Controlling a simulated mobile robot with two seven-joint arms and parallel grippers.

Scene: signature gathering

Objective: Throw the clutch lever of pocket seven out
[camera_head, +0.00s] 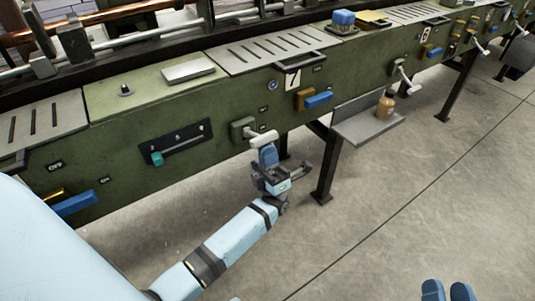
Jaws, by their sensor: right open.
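The number 7 plate (292,78) is on the front of the long green machine. Below and left of it is a clutch lever (262,138) with a pale rounded handle on a green block. The lever sticks out to the right and toward me. My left gripper (268,155) is just below the handle, its blue finger pads at or very near it. I cannot tell whether they touch it, or how far apart the fingers are. My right gripper (447,291) shows only as two blue fingertips at the bottom edge, apart with nothing between them.
A slotted gauge with a teal knob (157,158) is left of the lever. A blue handle (318,100) sits right of the 7 plate. A grey shelf (350,127) with a brown bottle juts out at right. Black legs stand below; the floor in front is clear.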

